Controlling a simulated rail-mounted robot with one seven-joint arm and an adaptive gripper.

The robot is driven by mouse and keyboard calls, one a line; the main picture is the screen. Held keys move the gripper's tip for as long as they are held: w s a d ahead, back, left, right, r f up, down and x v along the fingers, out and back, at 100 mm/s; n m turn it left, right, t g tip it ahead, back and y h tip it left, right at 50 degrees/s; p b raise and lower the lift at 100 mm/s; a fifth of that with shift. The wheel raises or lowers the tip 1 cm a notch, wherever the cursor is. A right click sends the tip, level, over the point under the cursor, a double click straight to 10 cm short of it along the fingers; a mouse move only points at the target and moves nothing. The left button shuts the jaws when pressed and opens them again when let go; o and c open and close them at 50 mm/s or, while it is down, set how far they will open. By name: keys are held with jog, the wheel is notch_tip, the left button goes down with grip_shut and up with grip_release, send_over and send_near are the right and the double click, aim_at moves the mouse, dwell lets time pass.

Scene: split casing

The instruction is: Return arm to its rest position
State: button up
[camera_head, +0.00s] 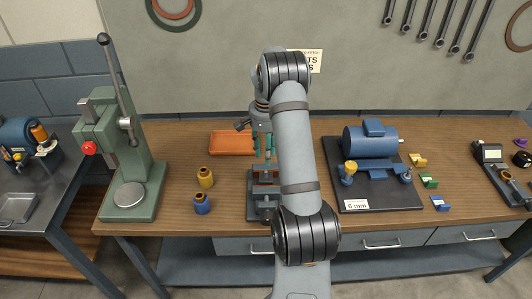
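My arm reaches up from the bottom centre, bends at the top and comes down over the middle of the workbench (225,217). My gripper (263,146) points down behind my forearm. Its two teal fingers show side by side with a gap between them, and I see nothing held there. It is just right of the orange tray (230,143) and appears above or behind a dark vise-like fixture (258,205). My forearm hides part of the gripper and the fixture's right side.
A green lever press (130,185) stands at left. A blue motor-like casing (368,141) sits on a dark plate (385,199) at right, beside small coloured blocks (428,181). Tools hang on the wall.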

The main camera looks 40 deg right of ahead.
jog(key=shift+f, duration=0.1)
notch_tip(320, 180, down, 8)
jog(key=b, duration=0.6)
